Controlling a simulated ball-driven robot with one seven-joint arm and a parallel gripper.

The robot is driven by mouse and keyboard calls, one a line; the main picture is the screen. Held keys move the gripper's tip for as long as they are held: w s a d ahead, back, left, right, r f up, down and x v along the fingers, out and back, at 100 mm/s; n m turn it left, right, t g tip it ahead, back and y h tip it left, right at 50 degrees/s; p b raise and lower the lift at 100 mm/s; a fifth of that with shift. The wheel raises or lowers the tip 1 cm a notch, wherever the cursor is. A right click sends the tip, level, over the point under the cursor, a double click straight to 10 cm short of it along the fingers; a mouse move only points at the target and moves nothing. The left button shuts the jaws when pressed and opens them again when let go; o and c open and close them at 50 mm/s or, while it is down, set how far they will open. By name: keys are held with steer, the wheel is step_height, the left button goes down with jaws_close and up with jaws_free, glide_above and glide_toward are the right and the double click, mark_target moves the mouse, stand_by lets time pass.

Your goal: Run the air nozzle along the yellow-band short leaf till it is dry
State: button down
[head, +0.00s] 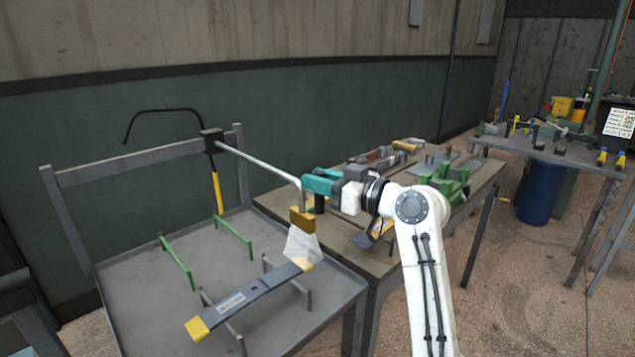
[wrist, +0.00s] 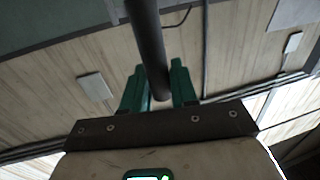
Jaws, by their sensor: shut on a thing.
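My gripper (head: 310,187) has green fingers and is shut on the air nozzle. The nozzle has a pale bent pipe (head: 262,162) and a brass-coloured head (head: 302,220) pointing down. A pale, see-through cone (head: 301,246) spreads below the head onto the right end of the leaf. The short leaf (head: 245,301) is a dark grey strip with yellow ends and a pale label, lying across grey supports. Whether it is wet cannot be told. In the wrist view, the fingers (wrist: 159,88) flank a dark bar (wrist: 149,45); the leaf is out of that view.
The leaf's supports stand on a grey tray table (head: 160,320). Two green rails (head: 176,262) stand empty behind. A black hose (head: 160,110) and a yellow-sleeved part (head: 217,192) hang at the back frame. A bench (head: 345,262) with tools and green clamps (head: 450,183) adjoins on the right.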

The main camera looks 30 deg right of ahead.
steer(key=c, duration=1)
jaws_free()
steer(key=shift+a, duration=0.1)
steer(key=b+v, duration=0.1)
steer(key=v, duration=0.9)
steer(key=shift+s+d, duration=0.2)
steer(key=shift+s, duration=0.15)
